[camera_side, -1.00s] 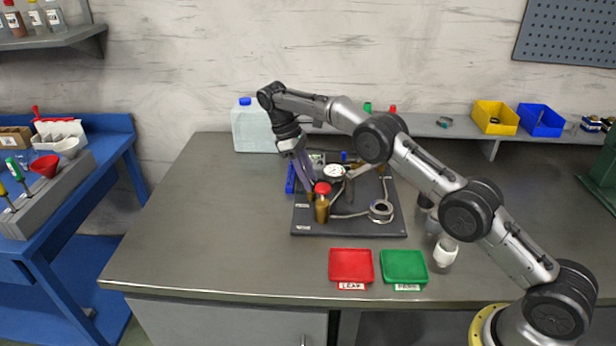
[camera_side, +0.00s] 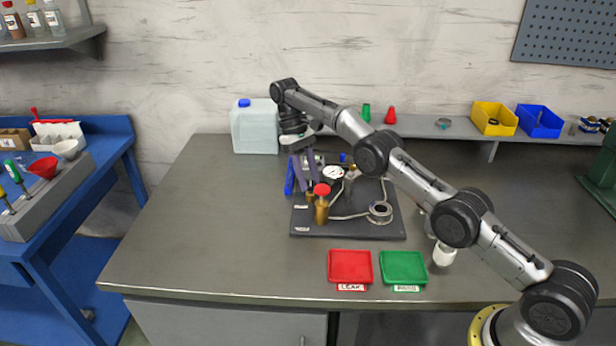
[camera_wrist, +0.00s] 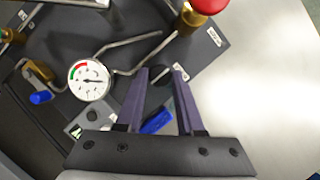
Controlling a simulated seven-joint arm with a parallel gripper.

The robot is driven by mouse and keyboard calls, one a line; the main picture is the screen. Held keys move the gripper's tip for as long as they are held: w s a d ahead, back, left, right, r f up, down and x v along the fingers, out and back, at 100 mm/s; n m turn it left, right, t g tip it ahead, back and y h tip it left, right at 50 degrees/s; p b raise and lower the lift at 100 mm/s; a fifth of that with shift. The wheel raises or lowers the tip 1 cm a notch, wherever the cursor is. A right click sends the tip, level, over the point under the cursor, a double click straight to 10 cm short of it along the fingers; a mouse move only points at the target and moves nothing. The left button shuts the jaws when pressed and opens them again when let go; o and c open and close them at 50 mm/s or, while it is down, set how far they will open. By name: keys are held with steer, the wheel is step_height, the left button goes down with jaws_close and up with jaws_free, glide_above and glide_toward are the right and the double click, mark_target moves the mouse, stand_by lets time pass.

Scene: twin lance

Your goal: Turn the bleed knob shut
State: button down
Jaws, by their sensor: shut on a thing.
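My gripper (camera_wrist: 160,75) points down at the left part of the dark test board (camera_side: 350,229). In the wrist view a small dark round knob (camera_wrist: 159,76), which I take to be the bleed knob, sits between the two purple fingertips, and the gripper is shut on it. In the side view my gripper (camera_side: 308,190) is just behind the brass cylinder with a red cap (camera_side: 322,208), and the knob is hidden. The brass cylinder (camera_wrist: 189,20) also shows at the top of the wrist view, apart from the fingers.
A white pressure gauge (camera_wrist: 90,79), bent metal tubes and a blue handle (camera_wrist: 41,97) are close to the fingers. A blue part (camera_wrist: 157,122) lies below them. Red (camera_side: 350,266) and green (camera_side: 403,267) trays stand at the front. The bench's left side is clear.

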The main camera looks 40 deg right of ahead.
stand_by(0.3)
steer(key=c, duration=0.5)
jaws_free()
steer(key=shift+c, duration=0.2)
